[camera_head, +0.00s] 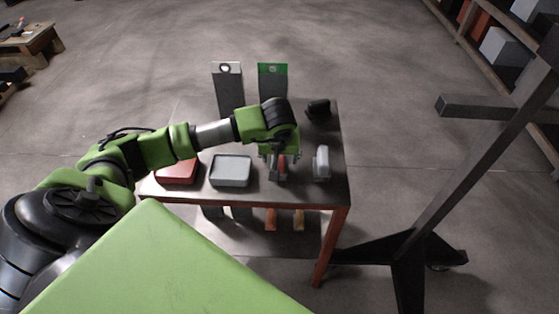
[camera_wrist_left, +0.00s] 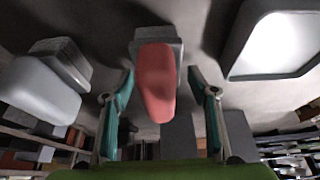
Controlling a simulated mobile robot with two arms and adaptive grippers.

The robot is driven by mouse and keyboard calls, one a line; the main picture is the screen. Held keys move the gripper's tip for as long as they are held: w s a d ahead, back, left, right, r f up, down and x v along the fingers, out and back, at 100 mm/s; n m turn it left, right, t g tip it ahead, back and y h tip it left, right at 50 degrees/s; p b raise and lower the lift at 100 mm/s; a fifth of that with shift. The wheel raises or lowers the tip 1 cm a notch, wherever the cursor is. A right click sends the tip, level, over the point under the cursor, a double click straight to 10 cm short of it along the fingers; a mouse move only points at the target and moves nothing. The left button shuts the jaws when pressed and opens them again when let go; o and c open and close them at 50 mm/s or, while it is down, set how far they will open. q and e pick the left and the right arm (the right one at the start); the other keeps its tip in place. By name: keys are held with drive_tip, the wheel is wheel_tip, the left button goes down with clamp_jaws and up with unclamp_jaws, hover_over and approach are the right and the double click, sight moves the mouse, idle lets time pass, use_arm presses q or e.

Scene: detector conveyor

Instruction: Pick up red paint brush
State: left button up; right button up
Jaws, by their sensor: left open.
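The red paint brush (camera_head: 282,165) is on the table, with a red handle and a grey block-like end. In the left wrist view its red handle (camera_wrist_left: 156,85) lies between the two fingers, and its grey end (camera_wrist_left: 160,40) points to the top of the picture. My left gripper (camera_head: 279,156) is open over the brush. In the left wrist view its fingers (camera_wrist_left: 160,76) stand apart on either side of the handle, with a visible gap on each side. The gripper partly hides the brush in the head view. My right gripper is not in view.
On the table (camera_head: 335,186) are a grey tray (camera_head: 231,171), a red container (camera_head: 177,172), a whitish object (camera_head: 321,163) close to the brush's right, and a black object (camera_head: 318,110). Grey (camera_head: 228,88) and green-topped (camera_head: 272,72) panels stand behind. A dark metal stand (camera_head: 440,190) is right.

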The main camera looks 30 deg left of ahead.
use_arm(q)
drive_tip(key=shift+f, duration=0.1)
drive_tip(key=shift+c, duration=0.7)
drive_tip(key=c, duration=1.1)
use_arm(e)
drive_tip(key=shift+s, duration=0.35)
